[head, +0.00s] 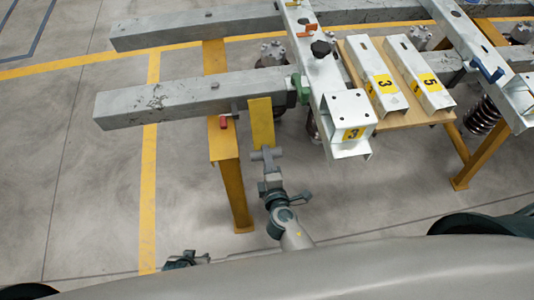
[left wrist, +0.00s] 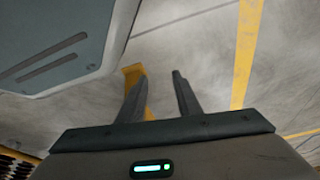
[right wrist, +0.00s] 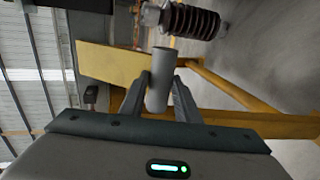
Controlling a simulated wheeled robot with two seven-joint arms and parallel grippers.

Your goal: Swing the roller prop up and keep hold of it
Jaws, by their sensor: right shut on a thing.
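The roller prop shows as a flat yellow plate (head: 261,122) with a grey round bar (head: 258,154) at its near end, beside the end of the lower grey beam. My right gripper (head: 267,160) is shut on the grey bar. In the right wrist view the bar (right wrist: 160,62) stands between the fingers (right wrist: 160,92), with the yellow plate (right wrist: 108,66) behind it. The prop's pivot is hard to make out. My left gripper (head: 186,258) is low at the left, apart from the prop; in the left wrist view its fingers (left wrist: 158,82) are open and empty.
A yellow stand (head: 232,185) with a red handle (head: 224,122) is just left of the prop. A white channel rail (head: 348,110) marked 3 is to the right. A wooden board (head: 402,110) carries two white pieces. The floor at left is clear.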

